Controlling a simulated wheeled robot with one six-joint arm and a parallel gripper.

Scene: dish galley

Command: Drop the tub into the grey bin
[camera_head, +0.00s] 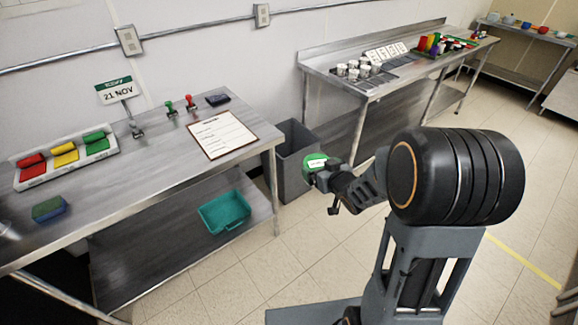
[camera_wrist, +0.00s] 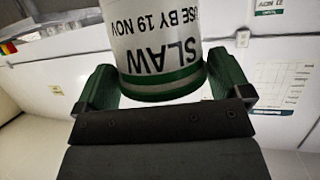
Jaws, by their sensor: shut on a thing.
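The tub (camera_head: 315,159) shows a green end and a white label in the head view. In the wrist view the tub (camera_wrist: 160,40) is white with a green band and reads "SLAW" and "USE BY 19 NOV", upside down. My gripper (camera_wrist: 165,80) is shut on it, one green finger on each side. In the head view my gripper (camera_head: 326,176) holds the tub up in front of the right side of the grey bin (camera_head: 289,178). The bin stands on the floor between two tables. I cannot tell whether the tub is above its opening; the bin's inside is mostly hidden.
The left steel table (camera_head: 160,155) carries a clipboard (camera_head: 222,134), stamps, colored blocks and a "21 NOV" sign (camera_head: 118,91). A teal tray (camera_head: 224,212) lies on its lower shelf. The right table (camera_head: 345,82) holds several cups. Floor in front is clear.

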